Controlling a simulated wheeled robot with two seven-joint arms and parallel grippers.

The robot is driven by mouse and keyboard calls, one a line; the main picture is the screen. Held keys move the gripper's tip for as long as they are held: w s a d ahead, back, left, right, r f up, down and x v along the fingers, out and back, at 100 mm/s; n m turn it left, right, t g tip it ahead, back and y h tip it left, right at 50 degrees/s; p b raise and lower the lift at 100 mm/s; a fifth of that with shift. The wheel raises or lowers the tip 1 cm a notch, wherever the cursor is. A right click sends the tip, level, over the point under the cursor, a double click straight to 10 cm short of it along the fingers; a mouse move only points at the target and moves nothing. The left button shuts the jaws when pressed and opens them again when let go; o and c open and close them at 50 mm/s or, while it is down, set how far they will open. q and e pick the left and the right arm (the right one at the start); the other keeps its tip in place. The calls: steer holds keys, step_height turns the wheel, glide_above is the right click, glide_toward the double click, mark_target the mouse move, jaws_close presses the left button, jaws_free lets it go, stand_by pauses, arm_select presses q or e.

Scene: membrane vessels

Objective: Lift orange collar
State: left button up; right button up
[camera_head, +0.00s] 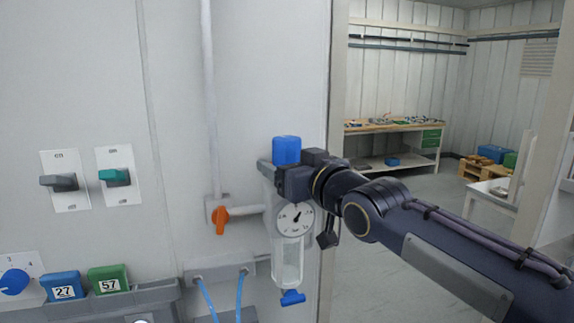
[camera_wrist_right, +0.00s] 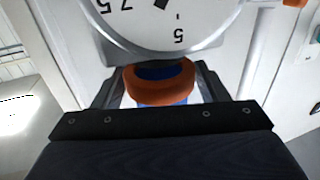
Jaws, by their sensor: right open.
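The orange collar (camera_wrist_right: 160,85) shows in the right wrist view as a ring around a blue stem, below the white gauge face (camera_wrist_right: 170,22). In the head view the collar is hidden behind my right gripper (camera_head: 281,172). A blue cap (camera_head: 287,149) rises just above that gripper, on top of the unit with the round gauge (camera_head: 295,219). My right gripper is open, with one finger on each side of the collar in the wrist view. I cannot tell whether the fingers touch it. My left gripper is not in view.
An orange valve handle (camera_head: 221,218) sits on the pipe left of the gauge. A clear bowl (camera_head: 288,262) with a blue drain tap (camera_head: 292,298) hangs below. Wall switches (camera_head: 60,182) are at left. A workbench (camera_head: 390,128) stands far back right.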

steer(key=b+v, duration=0.3)
steer(key=v, duration=0.4)
steer(key=shift+s+d, duration=0.2)
steer(key=shift+s, duration=0.1)
steer(key=s+d+f+m+g+h, duration=0.2)
steer(key=s+d+f+h, duration=0.15)
steer(key=d+f, duration=0.45)
steer(key=s+d+f+m+g+h, duration=0.2)
steer(key=s+d+f, duration=0.3)
steer(key=f, duration=0.5)
steer(key=s+d+f+m+g, duration=0.1)
steer(key=s+f+m+g, duration=0.1)
steer(key=s+f, duration=0.6)
steer(key=s+d+f+m+g, duration=0.2)
steer(key=s+f+g, duration=0.1)
steer(key=s+f, duration=0.5)
step_height(320, 180, down, 3)
steer(key=shift+s+d+r, duration=0.1)
steer(key=shift+s+d, duration=0.05)
steer(key=shift+d, duration=0.15)
